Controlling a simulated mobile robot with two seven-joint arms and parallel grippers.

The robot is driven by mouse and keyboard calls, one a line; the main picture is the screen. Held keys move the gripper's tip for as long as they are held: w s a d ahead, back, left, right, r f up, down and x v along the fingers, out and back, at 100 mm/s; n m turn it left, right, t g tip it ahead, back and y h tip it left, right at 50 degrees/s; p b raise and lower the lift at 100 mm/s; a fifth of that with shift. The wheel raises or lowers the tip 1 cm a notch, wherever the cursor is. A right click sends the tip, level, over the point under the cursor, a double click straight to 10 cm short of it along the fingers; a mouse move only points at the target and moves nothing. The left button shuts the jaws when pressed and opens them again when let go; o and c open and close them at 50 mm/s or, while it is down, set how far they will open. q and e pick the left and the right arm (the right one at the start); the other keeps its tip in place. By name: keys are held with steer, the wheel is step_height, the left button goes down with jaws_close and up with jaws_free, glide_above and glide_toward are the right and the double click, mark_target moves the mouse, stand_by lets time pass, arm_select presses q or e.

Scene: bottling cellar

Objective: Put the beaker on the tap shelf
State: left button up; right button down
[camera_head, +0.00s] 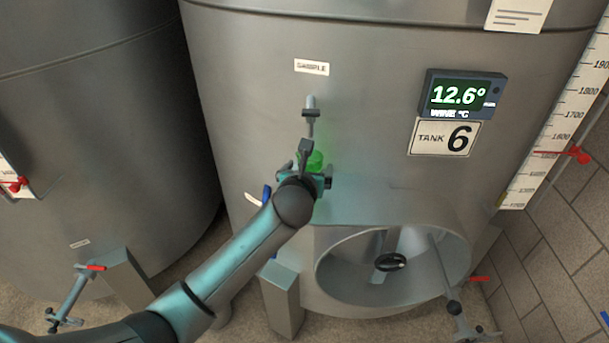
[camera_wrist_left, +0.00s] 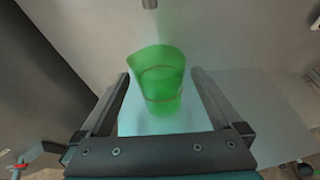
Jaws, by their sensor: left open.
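The beaker is translucent green, with a spout at its rim. In the wrist view the beaker (camera_wrist_left: 158,80) stands between the two fingers of my left gripper (camera_wrist_left: 160,100), with a visible gap on each side. A pale flat surface (camera_wrist_left: 135,125) shows beneath it, apparently the tap shelf; I cannot tell how firmly the beaker rests on it. In the head view the beaker (camera_head: 314,160) is partly hidden behind my open left gripper (camera_head: 308,168), below the sample tap (camera_head: 311,112). The shelf is mostly hidden there. My right gripper is not in view.
The steel tank (camera_head: 380,50) fills the background, with a temperature display (camera_head: 461,94) and a "TANK 6" sign (camera_head: 445,137). The round manway (camera_head: 330,270) with its handle juts out below right of the gripper. A second tank (camera_head: 90,130) stands at left.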

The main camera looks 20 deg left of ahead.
arm_select(q)
steer(key=v, duration=0.7)
steer(key=shift+s+p, duration=0.2)
steer(key=shift+p, duration=0.1)
steer(key=shift+c, duration=0.2)
stand_by(0.6)
